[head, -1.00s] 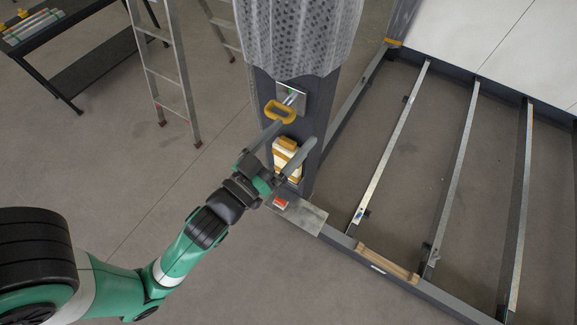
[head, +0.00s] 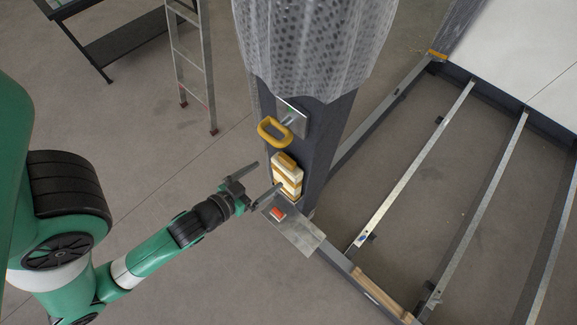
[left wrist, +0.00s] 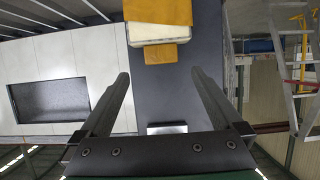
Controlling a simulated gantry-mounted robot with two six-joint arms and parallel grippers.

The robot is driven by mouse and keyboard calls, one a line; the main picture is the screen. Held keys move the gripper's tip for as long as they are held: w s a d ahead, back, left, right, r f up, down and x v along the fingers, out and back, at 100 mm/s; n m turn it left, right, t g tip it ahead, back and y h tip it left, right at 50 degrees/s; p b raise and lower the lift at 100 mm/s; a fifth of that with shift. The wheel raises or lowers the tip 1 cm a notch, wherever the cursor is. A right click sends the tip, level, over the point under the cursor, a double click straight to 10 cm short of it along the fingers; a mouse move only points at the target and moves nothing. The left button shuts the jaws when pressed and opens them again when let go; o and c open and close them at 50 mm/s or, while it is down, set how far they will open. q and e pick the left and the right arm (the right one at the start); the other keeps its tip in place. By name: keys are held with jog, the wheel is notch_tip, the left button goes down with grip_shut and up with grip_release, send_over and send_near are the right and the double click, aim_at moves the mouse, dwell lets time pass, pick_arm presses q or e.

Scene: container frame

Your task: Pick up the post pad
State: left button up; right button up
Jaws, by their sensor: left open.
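The post pad appears to be the white block with yellow bands (head: 289,177) on the dark post's front face, low down. In the left wrist view the pad (left wrist: 160,33) is at top centre, partly cut off by the frame. My left gripper (head: 269,175) is open and empty, at the pad's lower left in the head view. In the left wrist view its two fingertips (left wrist: 160,73) are apart, and the pad lies above the space between them. Touching cannot be seen. My right gripper is not in view.
A metal plate with a red block (head: 277,212) lies at the post's foot. Bubble wrap (head: 310,45) covers the post's top. A ladder (head: 192,65) stands back left; floor between is clear.

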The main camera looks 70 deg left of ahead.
aim_at(284, 161)
pick_arm(q)
jog(key=x, duration=0.3)
jog(key=shift+w+a, duration=0.15)
jog(key=shift+w, duration=0.15)
jog(key=x, duration=0.1)
jog(key=p+x, duration=0.1)
jog(key=x, duration=0.2)
jog(key=shift+w+a+r, duration=0.25)
jog(key=shift+w+a, duration=0.05)
jog(key=shift+w, duration=0.05)
jog(key=shift+w+a+f, duration=0.15)
jog(key=shift+w+f, duration=0.05)
grip_shut()
